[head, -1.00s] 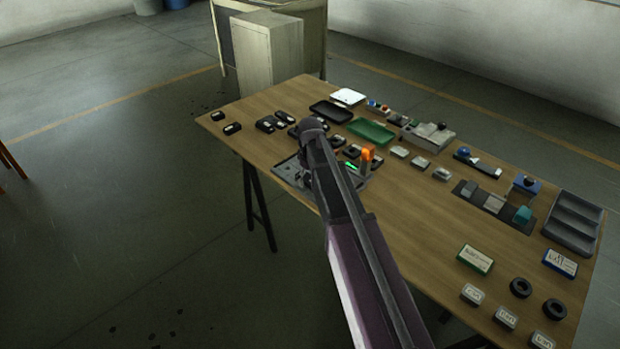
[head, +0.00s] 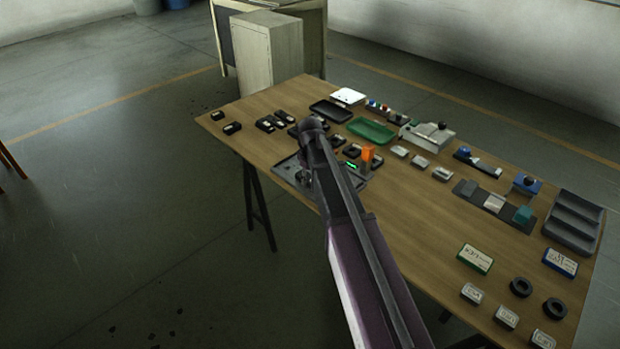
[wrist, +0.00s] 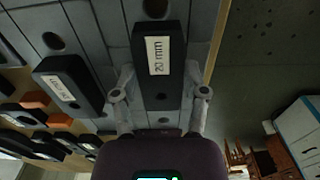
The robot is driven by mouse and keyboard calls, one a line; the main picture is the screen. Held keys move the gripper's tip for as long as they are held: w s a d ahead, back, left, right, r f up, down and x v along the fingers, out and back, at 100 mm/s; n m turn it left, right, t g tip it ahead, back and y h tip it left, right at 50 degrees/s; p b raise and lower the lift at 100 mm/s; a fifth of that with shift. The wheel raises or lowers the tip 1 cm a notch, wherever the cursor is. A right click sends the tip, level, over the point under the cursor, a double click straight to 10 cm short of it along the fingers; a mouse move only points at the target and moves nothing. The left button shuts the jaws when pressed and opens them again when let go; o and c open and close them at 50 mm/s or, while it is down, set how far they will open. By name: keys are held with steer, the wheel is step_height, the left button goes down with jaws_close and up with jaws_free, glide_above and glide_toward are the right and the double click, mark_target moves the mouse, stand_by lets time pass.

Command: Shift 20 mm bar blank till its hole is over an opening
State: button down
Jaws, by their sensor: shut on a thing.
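The 20 mm bar blank (wrist: 160,75) is a black bar with a white "20 mm" label in the wrist view. A dark round hole shows near its lower end. My gripper (wrist: 160,85) has one finger on each side of the bar and is shut on it. The bar is over a grey plate (wrist: 105,50) with round openings. One opening (wrist: 155,8) shows just beyond the bar's upper end, another (wrist: 53,41) to the left. I cannot tell whether the bar's hole lines up with an opening. In the head view my arm hides the bar.
Another labelled black bar (wrist: 68,85) lies left of my gripper in the wrist view. An orange block (head: 368,153), a green tray (head: 371,130) and a black tray (head: 330,111) stand nearby on the wooden table (head: 400,220). The table edge is close on the plate's near side.

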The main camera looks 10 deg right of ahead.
steer(key=shift+s+d, duration=0.35)
steer(key=shift+s, duration=0.35)
steer(key=shift+c, duration=0.2)
jaws_free()
steer(key=shift+d, duration=0.1)
steer(key=shift+w, duration=0.1)
